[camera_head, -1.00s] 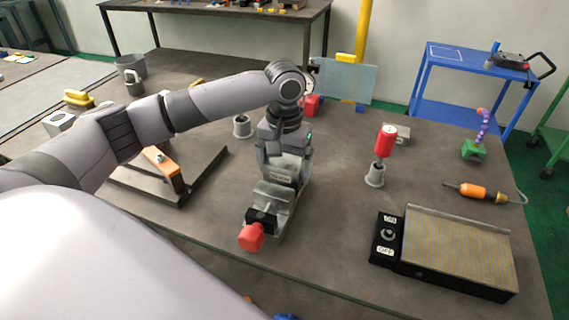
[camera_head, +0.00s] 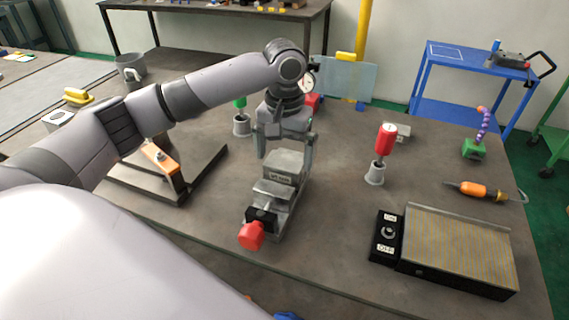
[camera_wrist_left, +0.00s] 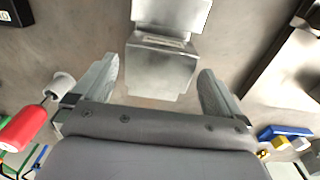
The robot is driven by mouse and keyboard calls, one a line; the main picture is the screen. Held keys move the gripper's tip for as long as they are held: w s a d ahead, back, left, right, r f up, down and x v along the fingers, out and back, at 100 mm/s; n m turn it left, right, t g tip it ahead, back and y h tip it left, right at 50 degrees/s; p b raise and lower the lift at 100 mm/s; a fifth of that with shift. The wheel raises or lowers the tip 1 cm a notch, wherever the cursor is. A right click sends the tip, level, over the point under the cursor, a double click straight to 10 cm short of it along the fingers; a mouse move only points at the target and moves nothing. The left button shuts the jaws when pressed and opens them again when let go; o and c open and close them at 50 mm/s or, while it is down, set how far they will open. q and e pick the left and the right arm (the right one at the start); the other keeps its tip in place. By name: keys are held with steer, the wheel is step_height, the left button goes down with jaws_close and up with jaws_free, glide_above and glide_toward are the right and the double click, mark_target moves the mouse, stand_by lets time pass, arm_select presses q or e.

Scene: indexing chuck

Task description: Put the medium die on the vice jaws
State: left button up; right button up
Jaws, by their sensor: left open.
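A grey metal block (camera_head: 285,163) with a label on its front, seemingly the medium die, sits at the rear of the vice (camera_head: 270,200) on the table, seemingly on its jaws. The vice has a red handle end (camera_head: 251,236) towards the front. My left gripper (camera_head: 285,150) is open just above and behind the block, with a finger towards each side. In the left wrist view the block (camera_wrist_left: 160,72) lies between the spread fingers, with a visible gap on both sides. The contact under the block is hidden. My right gripper is not in view.
A red-handled tool (camera_head: 385,140) stands in a grey holder to the right, and a green-handled one (camera_head: 240,103) stands behind to the left. A magnetic plate (camera_head: 460,250) lies front right. A dark angled fixture (camera_head: 165,175) with an orange bar is left. Table space right of the vice is clear.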

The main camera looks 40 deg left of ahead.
mark_target(285, 162)
arm_select(q)
step_height(285, 162, up, 9)
stand_by(0.8)
